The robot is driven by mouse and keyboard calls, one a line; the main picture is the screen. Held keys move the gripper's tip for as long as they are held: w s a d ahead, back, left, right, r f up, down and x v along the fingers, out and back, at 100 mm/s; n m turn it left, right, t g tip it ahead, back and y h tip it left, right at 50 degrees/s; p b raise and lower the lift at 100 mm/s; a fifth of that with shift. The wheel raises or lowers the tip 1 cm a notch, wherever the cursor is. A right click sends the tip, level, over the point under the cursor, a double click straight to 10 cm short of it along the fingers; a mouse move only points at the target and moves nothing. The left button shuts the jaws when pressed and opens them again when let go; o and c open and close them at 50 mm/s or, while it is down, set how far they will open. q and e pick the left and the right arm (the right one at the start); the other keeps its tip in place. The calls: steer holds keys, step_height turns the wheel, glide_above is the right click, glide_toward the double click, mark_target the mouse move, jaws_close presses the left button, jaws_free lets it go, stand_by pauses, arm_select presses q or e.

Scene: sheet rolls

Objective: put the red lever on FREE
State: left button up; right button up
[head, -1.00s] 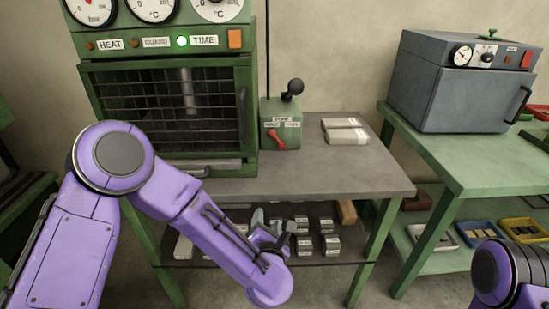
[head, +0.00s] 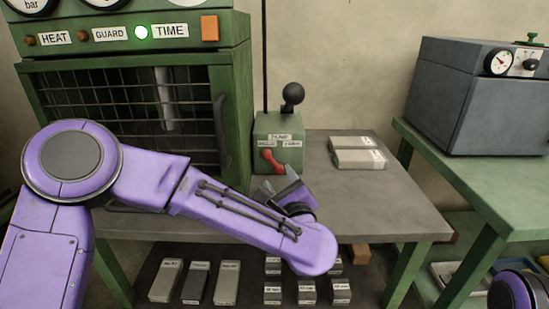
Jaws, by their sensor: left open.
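The red lever (head: 268,160) is on the front of a small green box (head: 276,150) on the grey bench, beside the green oven. The lever slants down to the right, below two small white labels whose words are too blurred to read surely. My left gripper (head: 286,184) is open, just below and right of the lever. It looks close to the lever, but I cannot tell whether it touches. Part of the gripper is hidden behind my purple left forearm. My right gripper is out of view.
A black ball-topped handle (head: 293,94) stands on the green box. Two pale packets (head: 357,152) lie to its right on the bench (head: 390,205). The green oven (head: 130,110) with its caged door is at left. A grey oven (head: 480,100) stands on the right table.

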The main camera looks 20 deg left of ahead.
mark_target(270, 159)
arm_select(q)
steer(key=x, duration=0.9)
steer(key=shift+p, duration=0.35)
jaws_close()
